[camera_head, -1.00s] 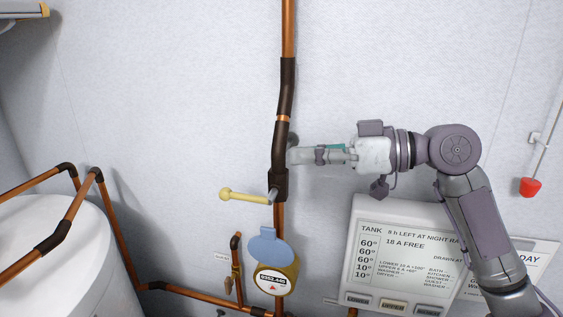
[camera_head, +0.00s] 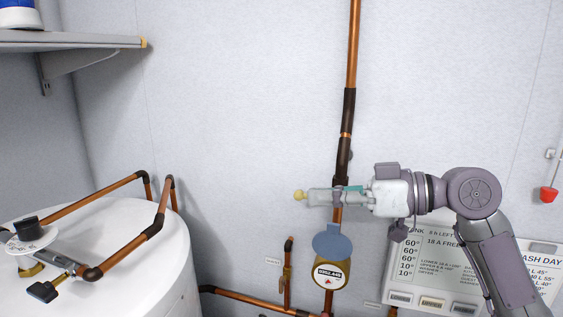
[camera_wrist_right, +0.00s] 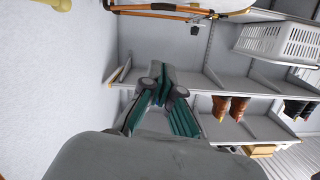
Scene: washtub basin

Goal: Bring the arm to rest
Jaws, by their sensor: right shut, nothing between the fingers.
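My right gripper (camera_head: 312,197) is in front of the copper pipe (camera_head: 352,60) on the wall, with its fingers pointing left in the head view. The fingers are closed together and hold nothing; they also show closed in the right wrist view (camera_wrist_right: 163,84). A pale yellow knob (camera_head: 298,196) shows just beyond the fingertips. The rest of its lever is hidden behind the gripper, and I cannot tell whether they touch. My left gripper is in neither view.
Below the gripper are a blue-lidded round meter (camera_head: 331,274) and a display panel (camera_head: 430,270). A white tank (camera_head: 140,245) with copper pipes stands at left, under a shelf (camera_head: 70,40). The wrist view shows shelves with a white basket (camera_wrist_right: 283,42) and boots.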

